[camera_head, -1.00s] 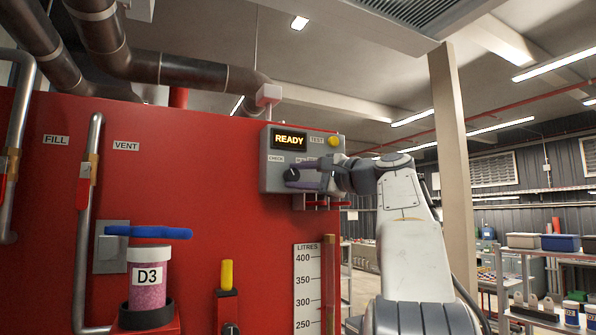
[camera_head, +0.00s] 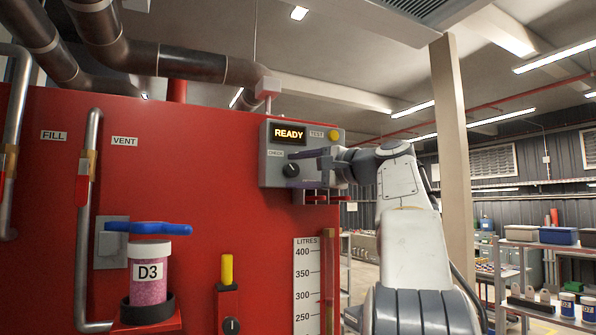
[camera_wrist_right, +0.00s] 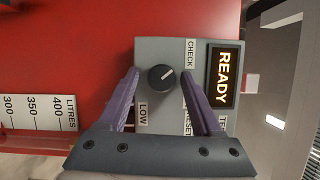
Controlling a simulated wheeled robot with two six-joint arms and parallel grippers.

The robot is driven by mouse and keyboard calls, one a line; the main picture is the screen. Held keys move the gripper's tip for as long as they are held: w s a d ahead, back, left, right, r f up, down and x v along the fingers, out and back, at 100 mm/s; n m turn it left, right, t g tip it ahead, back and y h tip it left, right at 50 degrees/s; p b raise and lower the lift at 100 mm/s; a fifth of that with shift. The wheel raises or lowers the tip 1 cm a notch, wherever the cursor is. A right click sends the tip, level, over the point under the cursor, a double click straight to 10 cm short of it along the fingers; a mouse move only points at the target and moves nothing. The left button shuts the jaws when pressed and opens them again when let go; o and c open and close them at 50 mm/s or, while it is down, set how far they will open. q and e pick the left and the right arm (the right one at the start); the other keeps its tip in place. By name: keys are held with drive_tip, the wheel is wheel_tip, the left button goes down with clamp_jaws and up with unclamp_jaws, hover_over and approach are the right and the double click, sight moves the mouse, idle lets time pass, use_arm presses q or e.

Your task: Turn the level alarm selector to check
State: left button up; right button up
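The level alarm selector is a round black knob (camera_head: 291,170) on the grey READY panel (camera_head: 264,165). It also shows in the right wrist view (camera_wrist_right: 161,77), where its white pointer line is turned toward the CHECK label (camera_wrist_right: 190,53). The LOW and RESET labels lie on other sides of the knob. My right gripper (camera_head: 303,170) is open in front of the panel. In the wrist view its purple fingers (camera_wrist_right: 160,85) stand on either side of the knob with clear gaps, not touching it. My left gripper is not in view.
The lit READY display (camera_head: 289,134) and a yellow TEST button (camera_head: 334,135) are above the knob. A red bracket (camera_head: 322,198) sits below the panel. A beige post (camera_head: 452,150) stands right of my arm.

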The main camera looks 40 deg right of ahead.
drive_tip(key=shift+s, duration=0.1)
drive_tip(key=shift+s+d, duration=0.1)
drive_tip(key=shift+s, duration=0.25)
drive_tip(key=s+d+b, duration=0.1)
drive_tip(key=s+b, duration=0.2)
drive_tip(key=s, duration=0.6)
drive_tip(key=shift+s+d, duration=0.2)
drive_tip(key=shift+s, duration=0.05)
drive_tip(key=shift+f, duration=0.15)
